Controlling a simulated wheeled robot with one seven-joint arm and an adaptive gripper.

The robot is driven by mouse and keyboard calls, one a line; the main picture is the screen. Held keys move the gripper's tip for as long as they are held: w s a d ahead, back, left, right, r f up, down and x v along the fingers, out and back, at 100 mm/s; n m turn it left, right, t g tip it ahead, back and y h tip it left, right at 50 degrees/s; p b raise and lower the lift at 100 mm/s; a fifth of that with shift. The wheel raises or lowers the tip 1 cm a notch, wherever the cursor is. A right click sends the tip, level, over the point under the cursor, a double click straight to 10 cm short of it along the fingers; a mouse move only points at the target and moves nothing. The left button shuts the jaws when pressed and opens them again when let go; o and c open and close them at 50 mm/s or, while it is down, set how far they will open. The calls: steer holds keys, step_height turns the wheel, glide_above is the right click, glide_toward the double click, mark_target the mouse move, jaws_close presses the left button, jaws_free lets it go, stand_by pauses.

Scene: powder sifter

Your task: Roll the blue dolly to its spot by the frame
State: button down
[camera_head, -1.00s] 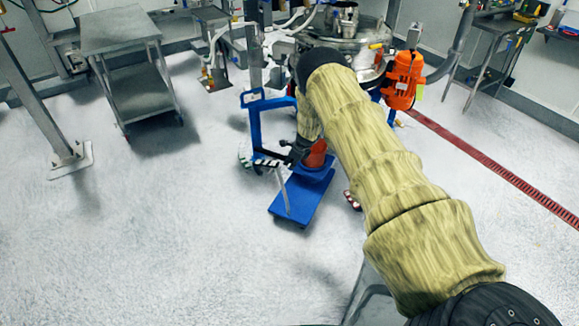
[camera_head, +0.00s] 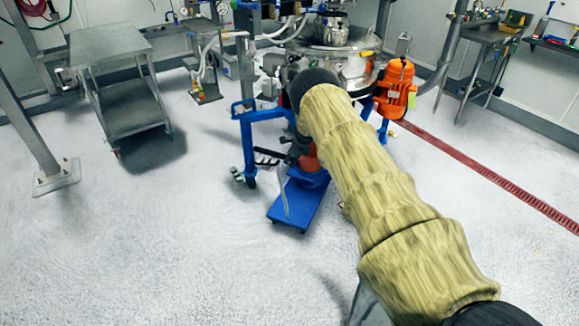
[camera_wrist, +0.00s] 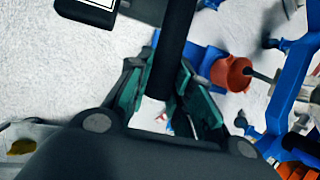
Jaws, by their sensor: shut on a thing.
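The blue dolly (camera_head: 297,205) is a low, flat blue platform on the floor in front of the blue frame (camera_head: 248,150). A red-orange bucket (camera_wrist: 230,72) stands on it, partly hidden by my arm in the head view. My gripper (camera_wrist: 165,78) has green-lined fingers shut around a black bar (camera_wrist: 172,45), which appears to be the dolly's handle. In the head view my gripper (camera_head: 293,158) is above the dolly's far part, largely hidden behind my arm. Part of the dolly's blue surface (camera_wrist: 190,52) shows behind the bar in the wrist view.
The frame carries a steel sifter (camera_head: 328,58) with an orange motor (camera_head: 395,88) at its right. A grey steel cart (camera_head: 116,90) stands at left, near a post foot (camera_head: 57,177). A red floor drain (camera_head: 480,172) runs at right. The front floor is clear.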

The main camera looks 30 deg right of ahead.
steer(key=w+d+b, duration=0.1)
steer(key=d+b, duration=0.1)
steer(key=b, duration=0.1)
steer(key=w+d+b, duration=0.1)
steer(key=d, duration=0.1)
steer(key=shift+w+b, duration=0.3)
steer(key=shift+b, duration=0.05)
